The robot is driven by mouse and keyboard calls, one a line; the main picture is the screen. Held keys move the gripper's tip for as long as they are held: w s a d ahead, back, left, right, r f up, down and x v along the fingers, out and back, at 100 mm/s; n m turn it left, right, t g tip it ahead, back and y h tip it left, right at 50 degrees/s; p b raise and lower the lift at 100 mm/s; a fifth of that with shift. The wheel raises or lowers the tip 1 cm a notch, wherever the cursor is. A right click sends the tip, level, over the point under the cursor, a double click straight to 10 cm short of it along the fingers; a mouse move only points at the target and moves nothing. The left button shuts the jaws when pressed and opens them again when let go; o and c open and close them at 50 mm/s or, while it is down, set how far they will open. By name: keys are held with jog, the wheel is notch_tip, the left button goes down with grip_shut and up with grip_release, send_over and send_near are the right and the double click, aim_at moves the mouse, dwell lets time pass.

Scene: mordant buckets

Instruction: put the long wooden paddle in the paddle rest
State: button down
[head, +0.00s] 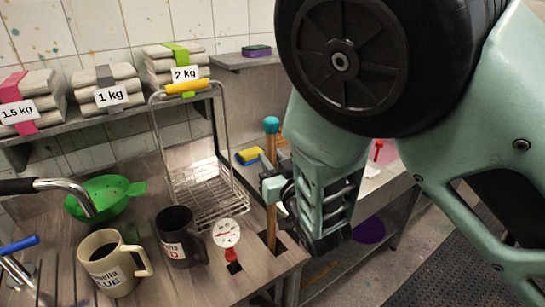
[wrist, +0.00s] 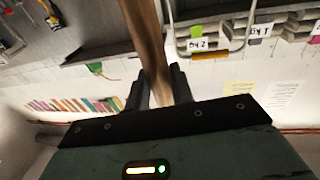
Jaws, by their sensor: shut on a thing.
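The long wooden paddle (head: 271,223) has a brown shaft and a teal knob on top. It stands nearly upright in the head view. My gripper (head: 280,189) is shut on its shaft, below the knob. In the wrist view the brown shaft (wrist: 146,35) runs between the two dark fingers of my gripper (wrist: 158,85). The paddle's lower end meets a dark square opening (head: 284,245) in the bench top, which looks like part of the paddle rest. I cannot tell how deep the end reaches into it.
A red-stemmed thing with a round white head (head: 226,233) stands at a second opening. Left of it are a dark mug (head: 178,240), a cream mug (head: 108,265) and a green strainer (head: 105,197). A wire basket (head: 205,190) stands behind. A yellow sponge (head: 249,155) lies near the paddle.

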jog(key=shift+f, duration=0.15)
jog(key=c, duration=1.2)
grip_release()
jog(key=shift+s+d, duration=0.1)
jog(key=shift+s, duration=0.15)
jog(key=p+v, duration=0.3)
jog(key=v, duration=0.8)
jog(key=shift+s+p, duration=0.25)
jog(key=shift+p, duration=0.1)
